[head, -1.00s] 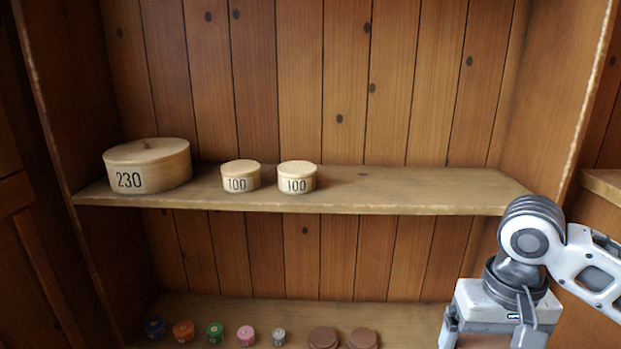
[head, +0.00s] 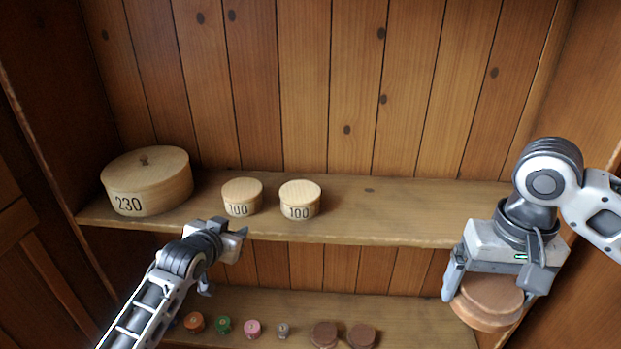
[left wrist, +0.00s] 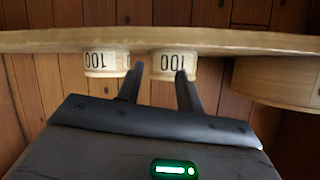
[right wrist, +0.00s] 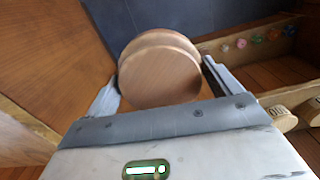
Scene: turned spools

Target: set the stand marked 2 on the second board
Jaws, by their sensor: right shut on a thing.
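A round reddish-brown wooden stand (head: 488,303) is held in my right gripper (head: 495,285), at the right in front of the shelves. In the right wrist view the stand (right wrist: 160,78) sits between the two fingers, showing a plain round face; no number shows on it. My left gripper (head: 228,250) is in front of the upper board's edge, below the boxes, and its fingers (left wrist: 158,88) are apart with nothing between them. The upper board (head: 400,215) has bare room on its right half. The lower board (head: 420,325) is below it. I cannot tell which board counts as second.
On the upper board stand a large round box marked 230 (head: 147,182) and two small boxes marked 100 (head: 241,197) (head: 300,200). On the lower board are small orange (head: 194,322), green (head: 223,326), pink (head: 252,329) and grey (head: 283,330) spools and two brown discs (head: 325,335) (head: 362,337).

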